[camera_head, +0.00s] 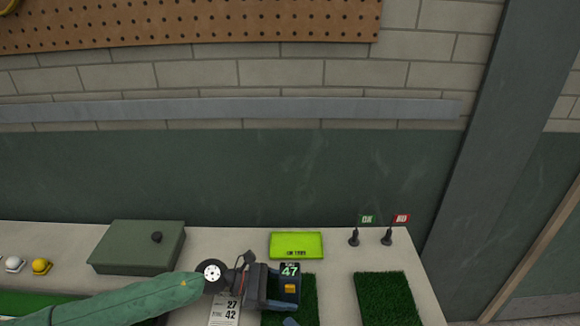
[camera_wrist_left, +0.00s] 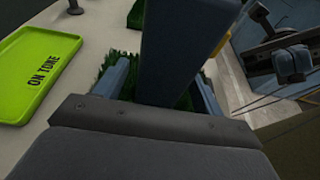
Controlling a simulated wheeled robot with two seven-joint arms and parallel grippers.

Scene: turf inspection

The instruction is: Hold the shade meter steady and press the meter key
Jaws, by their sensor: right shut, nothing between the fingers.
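The shade meter (camera_head: 291,271) is a dark block with a display reading 47. Its orange meter key (camera_head: 290,288) is on the face below the display. My left gripper (camera_head: 264,286) is shut on the meter, above a dark green turf square (camera_head: 308,302). In the left wrist view the meter (camera_wrist_left: 182,45) rises between the blue fingers, and a yellow edge shows on its right side. My right gripper (camera_wrist_left: 292,62) is shut and empty, apart from the meter, at the right of that view. Only a blue-grey tip of it (camera_head: 290,321) shows at the head view's bottom edge.
A lime tray marked ON TONE (camera_head: 296,244) lies behind the meter. A green OK flag (camera_head: 366,219) and a red flag (camera_head: 401,218) stand at the back right. Another turf square (camera_head: 385,298) lies right, a green box (camera_head: 138,247) left. A printed card (camera_head: 224,314) lies under the left arm.

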